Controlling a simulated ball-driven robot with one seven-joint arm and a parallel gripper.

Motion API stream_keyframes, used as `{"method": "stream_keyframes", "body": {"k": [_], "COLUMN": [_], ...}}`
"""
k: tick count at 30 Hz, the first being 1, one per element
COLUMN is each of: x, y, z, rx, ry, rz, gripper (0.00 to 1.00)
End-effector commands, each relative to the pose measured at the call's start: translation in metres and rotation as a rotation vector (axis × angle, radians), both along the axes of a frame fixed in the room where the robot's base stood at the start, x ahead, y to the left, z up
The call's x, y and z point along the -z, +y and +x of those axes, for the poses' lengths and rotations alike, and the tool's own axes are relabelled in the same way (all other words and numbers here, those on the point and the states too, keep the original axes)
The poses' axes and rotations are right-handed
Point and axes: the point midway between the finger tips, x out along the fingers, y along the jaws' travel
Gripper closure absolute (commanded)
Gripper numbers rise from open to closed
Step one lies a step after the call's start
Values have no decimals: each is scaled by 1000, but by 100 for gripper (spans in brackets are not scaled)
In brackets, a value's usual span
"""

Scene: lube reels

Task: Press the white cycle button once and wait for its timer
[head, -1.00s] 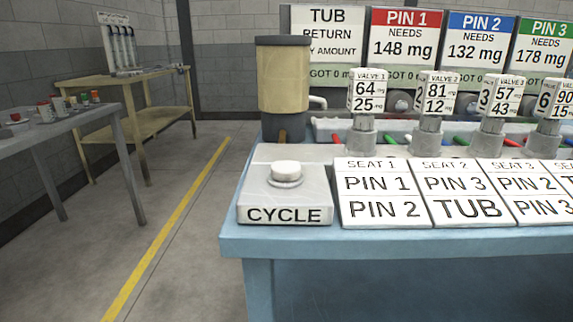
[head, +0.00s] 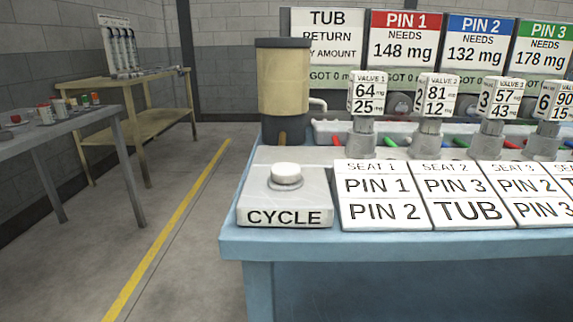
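The white cycle button (head: 286,170) sits on a round grey collar on top of a light grey box labelled CYCLE (head: 285,207), at the front left corner of the blue bench (head: 400,242). The button stands raised and nothing touches it. No timer display can be made out in this view. My gripper is not in view.
Seat plates (head: 381,194) lie right of the box. Valves with number cards (head: 367,92) stand behind them. A tan cylinder (head: 283,80) stands behind the box. PIN signs (head: 405,36) are at the back. The floor (head: 190,250) left of the bench is clear; side tables stand farther left.

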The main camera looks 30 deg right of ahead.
Motion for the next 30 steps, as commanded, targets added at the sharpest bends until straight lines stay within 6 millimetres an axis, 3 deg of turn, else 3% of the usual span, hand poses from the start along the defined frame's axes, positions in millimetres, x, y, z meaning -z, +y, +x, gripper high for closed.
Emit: {"method": "stream_keyframes", "body": {"k": [8, 30], "x": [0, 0], "y": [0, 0], "z": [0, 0], "rx": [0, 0], "ry": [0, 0], "rz": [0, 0], "gripper": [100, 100]}}
